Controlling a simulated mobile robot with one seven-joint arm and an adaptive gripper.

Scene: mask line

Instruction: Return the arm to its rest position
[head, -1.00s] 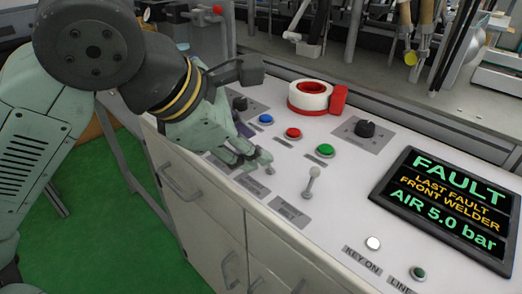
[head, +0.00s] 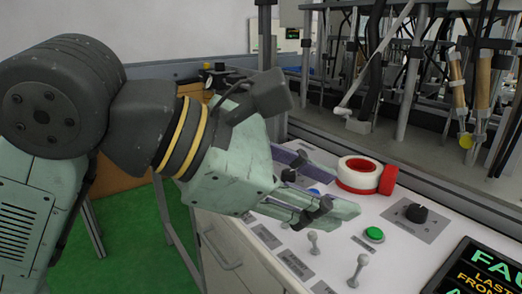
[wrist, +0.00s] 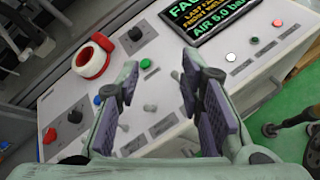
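My gripper (head: 340,192) is raised above the left part of a white control console (head: 335,235). In the wrist view my gripper (wrist: 158,72) shows its two padded fingers well apart, with nothing between them but the panel beyond. My arm reaches in from the left of the head view, its forearm sloping down toward the console. The gripper hides part of the panel's button row in the head view.
The console carries a green button (head: 374,234), a black knob (head: 416,213), toggle levers (head: 360,268), and a red-and-white tape roll (head: 360,172). A screen (wrist: 205,20) reads FAULT. Posts and hanging tools (head: 484,90) stand behind. Green floor (head: 130,235) lies left.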

